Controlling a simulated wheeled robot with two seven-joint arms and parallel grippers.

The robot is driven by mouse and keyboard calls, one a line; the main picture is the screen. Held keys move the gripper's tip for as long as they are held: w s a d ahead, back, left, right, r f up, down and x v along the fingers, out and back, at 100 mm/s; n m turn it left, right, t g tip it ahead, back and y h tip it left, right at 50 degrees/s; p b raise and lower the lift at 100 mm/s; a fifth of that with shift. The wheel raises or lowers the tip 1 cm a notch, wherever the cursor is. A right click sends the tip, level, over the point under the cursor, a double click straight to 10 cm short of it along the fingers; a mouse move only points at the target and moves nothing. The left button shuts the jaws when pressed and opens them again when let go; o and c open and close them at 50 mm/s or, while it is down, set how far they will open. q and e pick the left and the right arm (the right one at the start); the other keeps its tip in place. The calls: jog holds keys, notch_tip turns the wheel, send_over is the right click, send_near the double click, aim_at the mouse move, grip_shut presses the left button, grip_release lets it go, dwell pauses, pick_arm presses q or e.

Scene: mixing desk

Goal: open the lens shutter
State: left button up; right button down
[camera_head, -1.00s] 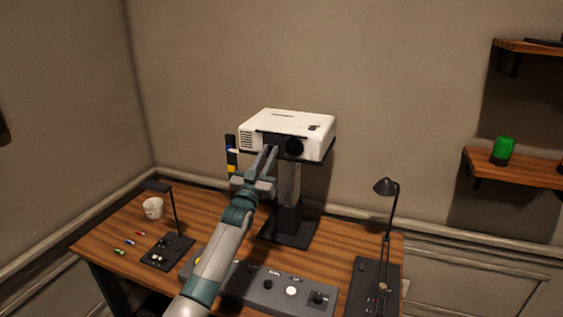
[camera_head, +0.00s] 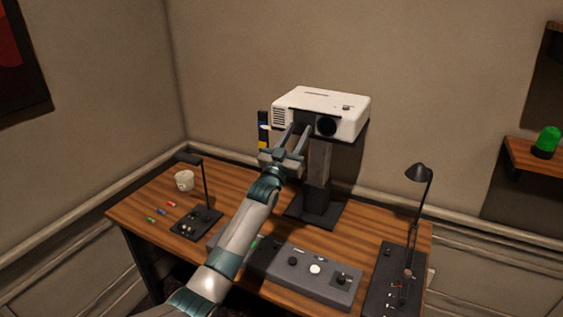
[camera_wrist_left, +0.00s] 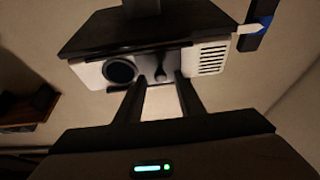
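The white projector (camera_head: 345,105) sits on a stand at the back of the desk. Its round dark lens (camera_head: 326,126) faces front and looks uncovered. In the left wrist view, which shows the projector upside down, a grey shutter plate with a small knob (camera_wrist_left: 160,73) lies beside the lens (camera_wrist_left: 119,70). My left gripper (camera_head: 298,128) is at the projector's front, left of the lens. Its two fingers are spread, and in the left wrist view (camera_wrist_left: 160,85) the knob shows between the fingertips, with no visible grip on it. My right gripper is not in view.
A grey control panel (camera_head: 300,277) lies at the desk's front, below my left arm. Desk lamps stand left (camera_head: 206,190) and right (camera_head: 425,200). A white mug (camera_head: 184,180) and small coloured pieces lie at left. A green lamp (camera_head: 546,142) sits on a shelf.

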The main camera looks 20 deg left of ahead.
pick_arm(q)
jog(key=b+v, duration=0.5)
jog(key=v, duration=1.1)
jog(key=shift+s+f, duration=0.2)
jog(key=shift+s, duration=0.15)
jog(key=shift+f, duration=0.1)
